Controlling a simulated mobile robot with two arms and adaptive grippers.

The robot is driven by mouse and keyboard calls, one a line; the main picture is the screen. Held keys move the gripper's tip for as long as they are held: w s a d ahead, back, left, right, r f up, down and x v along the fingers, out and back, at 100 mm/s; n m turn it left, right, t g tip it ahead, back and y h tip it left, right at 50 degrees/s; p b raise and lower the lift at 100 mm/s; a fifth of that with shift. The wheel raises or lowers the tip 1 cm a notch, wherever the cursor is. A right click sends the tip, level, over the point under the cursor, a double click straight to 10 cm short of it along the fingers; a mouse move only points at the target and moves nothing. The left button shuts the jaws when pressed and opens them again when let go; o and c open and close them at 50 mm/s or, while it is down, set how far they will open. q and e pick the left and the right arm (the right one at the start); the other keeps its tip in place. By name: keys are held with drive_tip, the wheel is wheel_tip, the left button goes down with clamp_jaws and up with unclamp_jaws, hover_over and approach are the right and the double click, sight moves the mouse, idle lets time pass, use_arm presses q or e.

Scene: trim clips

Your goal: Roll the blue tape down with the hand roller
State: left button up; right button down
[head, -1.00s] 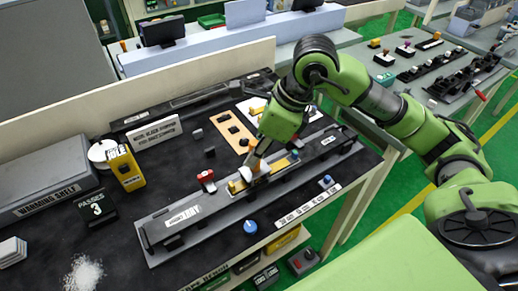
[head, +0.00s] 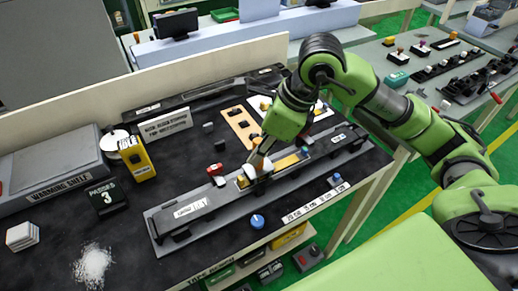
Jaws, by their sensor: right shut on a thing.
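My right gripper (head: 262,155) is shut on a small white and orange thing (head: 260,168), which looks like the hand roller. It is low over the long grey fixture (head: 190,225), at its middle. I cannot tell whether the roller touches the surface under it. A yellow strip (head: 286,163) lies in the fixture to the right of the gripper, and a small yellow piece (head: 243,181) sits just left of it. I cannot make out the blue tape clearly; the gripper covers part of the fixture. My left gripper is not in view.
A red-topped clamp (head: 216,172) stands on the fixture left of the gripper. A blue knob (head: 257,221) is on the bench in front. An orange plate (head: 239,126) lies behind. A yellow box (head: 137,158), a counter reading 3 (head: 106,196) and the warming shelf (head: 50,165) are at left.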

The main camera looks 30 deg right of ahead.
drive_tip(key=shift+d+f, duration=0.2)
drive_tip(key=shift+f, duration=0.1)
drive_tip(key=shift+w+d+b, duration=0.15)
drive_tip(key=shift+d+b, duration=0.85)
drive_tip(key=shift+d, duration=1.15)
drive_tip(key=shift+w+d+b, duration=0.1)
drive_tip(key=shift+d+b, duration=0.9)
drive_tip(key=shift+d, duration=1.15)
drive_tip(key=shift+r, duration=0.15)
wheel_tip(320, 180, up, 8)
drive_tip(key=p, duration=0.6)
drive_tip(key=shift+w, duration=0.2)
